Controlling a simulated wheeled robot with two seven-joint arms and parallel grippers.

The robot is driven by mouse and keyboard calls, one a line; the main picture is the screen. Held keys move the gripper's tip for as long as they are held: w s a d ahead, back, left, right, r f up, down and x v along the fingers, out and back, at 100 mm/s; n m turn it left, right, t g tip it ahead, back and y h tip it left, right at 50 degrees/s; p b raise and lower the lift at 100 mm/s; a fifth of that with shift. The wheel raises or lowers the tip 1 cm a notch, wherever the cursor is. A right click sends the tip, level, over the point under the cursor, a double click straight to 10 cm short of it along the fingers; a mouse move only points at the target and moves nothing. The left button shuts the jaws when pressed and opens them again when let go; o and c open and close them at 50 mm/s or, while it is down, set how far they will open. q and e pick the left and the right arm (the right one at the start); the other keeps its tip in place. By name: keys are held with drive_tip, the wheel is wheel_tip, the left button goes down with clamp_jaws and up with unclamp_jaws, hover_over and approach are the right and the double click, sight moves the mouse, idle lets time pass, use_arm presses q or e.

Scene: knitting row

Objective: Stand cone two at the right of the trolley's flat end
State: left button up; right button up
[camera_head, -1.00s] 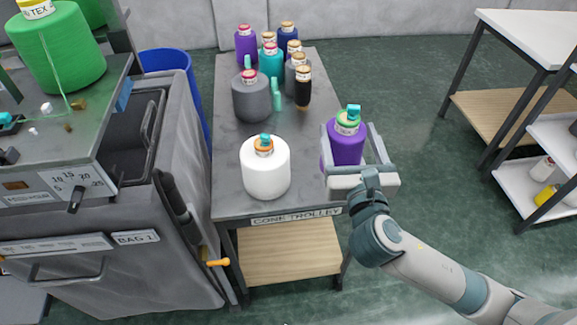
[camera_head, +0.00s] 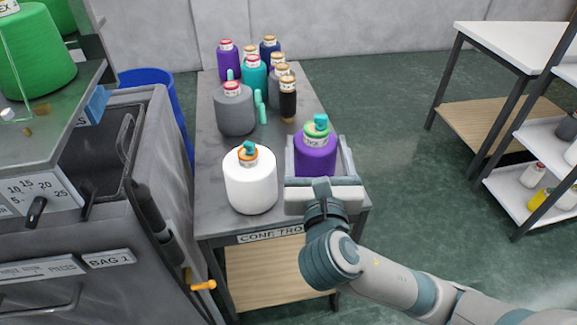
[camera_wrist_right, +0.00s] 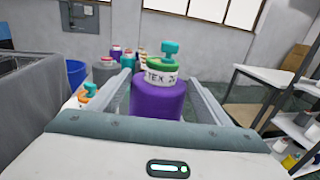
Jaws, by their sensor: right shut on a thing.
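A purple cone (camera_head: 316,152) with a green-rimmed label top and a teal piece on it stands upright between the fingers of my right gripper (camera_head: 318,158). The gripper is shut on it, and the purple cone also shows in the right wrist view (camera_wrist_right: 158,102). It is over the right side of the near end of the cone trolley (camera_head: 222,222). The gripper hides its base, so I cannot tell if it touches the top. A white cone (camera_head: 250,185) with an orange top stands to its left on the trolley. My left gripper is not in view.
A grey cone (camera_head: 235,112), a dark cone (camera_head: 288,104) and several others stand at the trolley's far end. Grey bag bins (camera_head: 120,200) and a blue bin (camera_head: 160,92) are at the left. Shelving (camera_head: 520,185) is at the right, with open floor between.

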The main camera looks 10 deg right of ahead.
drive_tip(key=w+d+f, duration=0.3)
drive_tip(key=w+f, duration=0.3)
drive_tip(key=w, duration=0.5)
drive_tip(key=shift+d+f, duration=0.15)
drive_tip(key=shift+f, duration=0.2)
wheel_tip(320, 180, down, 4)
drive_tip(key=shift+f, duration=0.1)
drive_tip(key=o, duration=2.1)
drive_tip(key=shift+c, duration=0.2)
drive_tip(key=shift+s, duration=0.15)
